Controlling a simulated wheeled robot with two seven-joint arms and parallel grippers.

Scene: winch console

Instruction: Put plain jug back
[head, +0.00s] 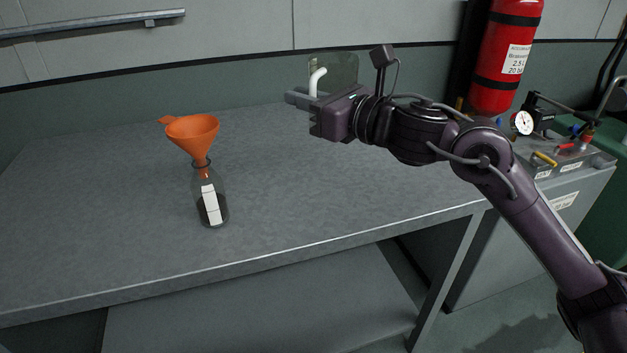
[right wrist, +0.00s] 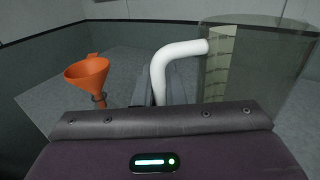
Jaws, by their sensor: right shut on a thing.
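The plain jug (head: 343,70) is a see-through grey-green vessel with a white handle, at the back of the table in the head view. In the right wrist view the jug (right wrist: 275,62) is at the right, with its white handle (right wrist: 160,70) in front of my gripper. My right gripper (head: 297,98) is shut on the jug's handle; its fingers are partly hidden behind the handle in the wrist view. I cannot tell whether the jug's base touches the table, as my gripper hides it. My left gripper is not in view.
A bottle (head: 210,200) with an orange funnel (head: 193,133) in its neck stands left of centre on the grey table (head: 110,240). A red extinguisher (head: 505,55) and a console with a gauge (head: 522,122) are at the right. The table's middle is clear.

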